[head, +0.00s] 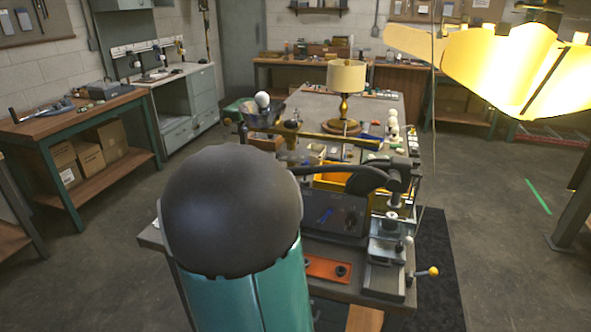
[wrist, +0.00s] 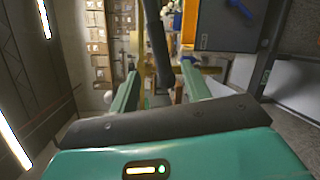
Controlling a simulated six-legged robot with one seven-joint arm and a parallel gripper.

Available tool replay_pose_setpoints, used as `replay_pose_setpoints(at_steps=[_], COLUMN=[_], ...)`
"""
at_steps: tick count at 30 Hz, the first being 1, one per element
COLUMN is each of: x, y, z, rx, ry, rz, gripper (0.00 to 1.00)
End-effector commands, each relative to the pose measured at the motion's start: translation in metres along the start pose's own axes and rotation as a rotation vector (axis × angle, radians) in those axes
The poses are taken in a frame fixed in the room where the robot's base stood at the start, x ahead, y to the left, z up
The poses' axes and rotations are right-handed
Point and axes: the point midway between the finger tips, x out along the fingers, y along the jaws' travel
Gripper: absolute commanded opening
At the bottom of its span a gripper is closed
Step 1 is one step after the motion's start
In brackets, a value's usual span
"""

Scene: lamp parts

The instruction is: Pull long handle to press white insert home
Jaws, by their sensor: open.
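The press (head: 388,250) stands at the near right corner of the bench in the head view. Its long black handle (head: 335,170) reaches left from the press head and ends behind my arm. In the wrist view a dark bar, seemingly this handle (wrist: 155,40), runs down between the fingers of my gripper (wrist: 160,72). The teal fingers are apart, with gaps visible on both sides of the bar. I cannot tell whether the bar lies at fingertip depth. My arm hides the gripper in the head view. I cannot make out the white insert for certain.
A dark box (head: 335,218) and an orange plate (head: 328,268) sit left of the press. A yellow bin (head: 335,184) and brass lamp (head: 346,95) stand farther back. A yellow-knobbed lever (head: 432,271) sticks out at right.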

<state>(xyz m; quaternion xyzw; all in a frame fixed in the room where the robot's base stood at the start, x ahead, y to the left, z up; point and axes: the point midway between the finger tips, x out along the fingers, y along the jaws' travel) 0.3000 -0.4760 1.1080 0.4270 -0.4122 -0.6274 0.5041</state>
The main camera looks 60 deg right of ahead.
Motion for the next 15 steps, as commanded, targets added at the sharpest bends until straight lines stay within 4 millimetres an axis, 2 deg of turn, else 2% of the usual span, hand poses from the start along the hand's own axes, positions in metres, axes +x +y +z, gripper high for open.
replay_pose_setpoints(at_steps=[15], x=[0.098], y=[-0.001], z=[-0.001], rx=[-0.001], ry=[0.002], rz=[-0.002], gripper=[0.48])
